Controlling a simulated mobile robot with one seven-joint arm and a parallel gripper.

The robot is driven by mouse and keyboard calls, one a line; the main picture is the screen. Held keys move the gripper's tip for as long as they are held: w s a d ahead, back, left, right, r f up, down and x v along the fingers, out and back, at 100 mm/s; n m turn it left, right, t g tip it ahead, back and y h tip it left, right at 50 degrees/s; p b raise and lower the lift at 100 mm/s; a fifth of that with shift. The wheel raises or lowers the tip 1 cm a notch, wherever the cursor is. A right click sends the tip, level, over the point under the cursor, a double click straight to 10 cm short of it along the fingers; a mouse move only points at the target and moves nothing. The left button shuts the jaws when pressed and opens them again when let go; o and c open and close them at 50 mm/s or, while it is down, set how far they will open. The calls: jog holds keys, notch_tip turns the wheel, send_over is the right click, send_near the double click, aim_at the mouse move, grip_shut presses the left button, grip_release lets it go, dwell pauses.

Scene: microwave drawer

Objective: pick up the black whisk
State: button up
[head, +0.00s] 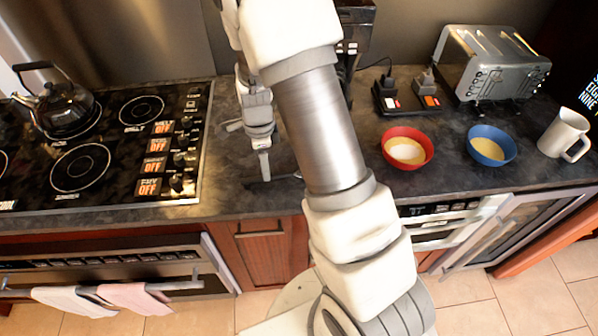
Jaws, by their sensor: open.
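A thin dark object that looks like the black whisk (272,183) lies on the dark counter between the stove and the red bowl. It is hard to make out against the counter, and my arm hides the area to its right. My gripper (254,152) points down just above and behind it, with one finger reaching toward its left part. The gripper is open and nothing shows between its fingers. I cannot tell whether the fingertip touches the whisk.
A black stove (110,150) with a kettle (60,105) is at left. A red bowl (407,147), blue bowl (491,145), white mug (564,135) and toaster (490,62) stand at right. A black appliance (355,35) is behind my arm. A lower appliance door (500,235) stands open.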

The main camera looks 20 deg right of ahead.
jog(key=shift+w+d+f+p, duration=0.1)
jog(key=shift+f+p, duration=0.2)
jog(key=shift+f, duration=1.3)
jog(key=shift+w+d+f+p, duration=0.1)
jog(key=shift+f+p, duration=0.15)
jog(key=shift+f, duration=1.3)
grip_shut()
